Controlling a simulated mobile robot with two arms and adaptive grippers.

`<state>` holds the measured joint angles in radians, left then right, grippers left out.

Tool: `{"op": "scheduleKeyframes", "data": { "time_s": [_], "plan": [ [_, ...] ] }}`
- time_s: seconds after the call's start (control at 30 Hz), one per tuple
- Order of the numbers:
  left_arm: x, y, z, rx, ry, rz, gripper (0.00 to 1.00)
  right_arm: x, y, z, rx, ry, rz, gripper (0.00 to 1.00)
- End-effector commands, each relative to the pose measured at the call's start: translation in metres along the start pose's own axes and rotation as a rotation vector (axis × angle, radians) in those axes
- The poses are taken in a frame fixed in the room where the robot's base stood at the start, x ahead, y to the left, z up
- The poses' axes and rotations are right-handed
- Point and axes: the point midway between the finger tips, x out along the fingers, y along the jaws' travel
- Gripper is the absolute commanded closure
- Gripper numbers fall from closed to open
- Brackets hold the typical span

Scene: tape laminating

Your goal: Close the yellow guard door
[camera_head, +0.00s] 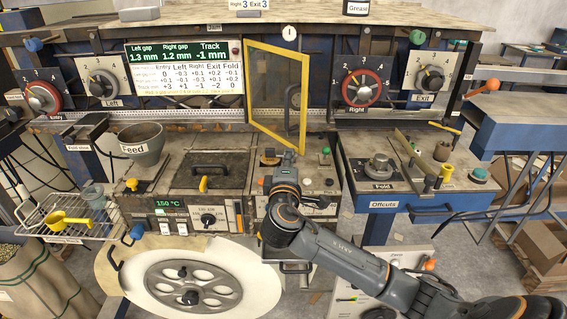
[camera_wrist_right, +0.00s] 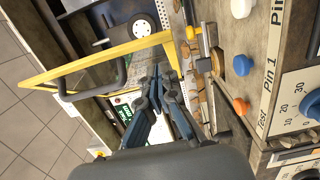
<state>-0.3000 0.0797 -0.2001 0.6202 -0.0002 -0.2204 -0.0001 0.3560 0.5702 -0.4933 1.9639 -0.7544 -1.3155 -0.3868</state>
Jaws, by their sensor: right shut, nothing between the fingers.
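The yellow guard door (camera_head: 308,100) is a yellow-framed, see-through panel at the middle of the machine. It stands upright and is angled out from the back, with a dark bar handle (camera_head: 291,103) on it. My right gripper (camera_head: 288,158) is low in front of the door, near its lower right corner. In the right wrist view the yellow frame (camera_wrist_right: 95,62) crosses beside my shut, empty fingers (camera_wrist_right: 160,75), and the handle (camera_wrist_right: 92,97) lies to their left. I cannot tell whether the fingers touch the frame. My left gripper does not show.
A control panel with a blue knob (camera_wrist_right: 242,65) and an orange knob (camera_wrist_right: 240,106) is close to the right of my gripper. A dark hatch with a handle (camera_head: 209,168) lies left of the door.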

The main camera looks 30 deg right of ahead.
Motion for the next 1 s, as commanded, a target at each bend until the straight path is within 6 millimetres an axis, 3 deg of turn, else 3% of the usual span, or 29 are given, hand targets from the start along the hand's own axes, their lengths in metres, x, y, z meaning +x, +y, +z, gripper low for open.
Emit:
{"op": "scheduleKeyframes", "data": {
  "time_s": [0.23, 0.77, 1.0],
  "plan": [
    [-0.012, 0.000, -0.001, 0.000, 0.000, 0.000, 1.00, 0.017, 0.001, 0.018, -0.002, 0.000, -0.001, 1.00],
    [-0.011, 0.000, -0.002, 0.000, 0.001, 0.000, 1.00, 0.021, -0.001, 0.023, 0.000, 0.000, -0.001, 1.00],
    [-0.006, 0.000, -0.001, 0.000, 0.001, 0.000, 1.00, 0.040, -0.002, 0.045, -0.002, -0.003, -0.001, 1.00]
  ]
}}
